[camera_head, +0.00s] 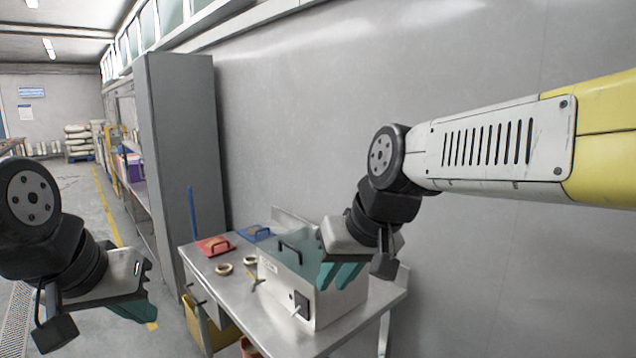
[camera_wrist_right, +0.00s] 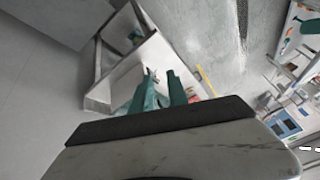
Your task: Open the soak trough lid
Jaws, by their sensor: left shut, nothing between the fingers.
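The soak trough appears to be the pale metal box (camera_head: 285,287) on the steel bench. Its dark green lid (camera_head: 312,252) with a black handle (camera_head: 289,246) lies on top and looks closed. My right gripper (camera_head: 338,275) is over the right end of the box in the head view and hides part of the lid. Its teal fingers stand apart and look empty in the right wrist view (camera_wrist_right: 160,90). I cannot tell whether they touch the box. My left gripper (camera_head: 135,310) is shut and empty at the lower left, away from the bench.
The steel bench (camera_head: 226,288) stands by the grey wall. A red tray (camera_head: 215,245), a blue tray (camera_head: 254,233) and two small rings lie left of and behind the box. A tall grey cabinet (camera_head: 180,140) stands behind the bench. A yellow bin (camera_head: 222,338) is below.

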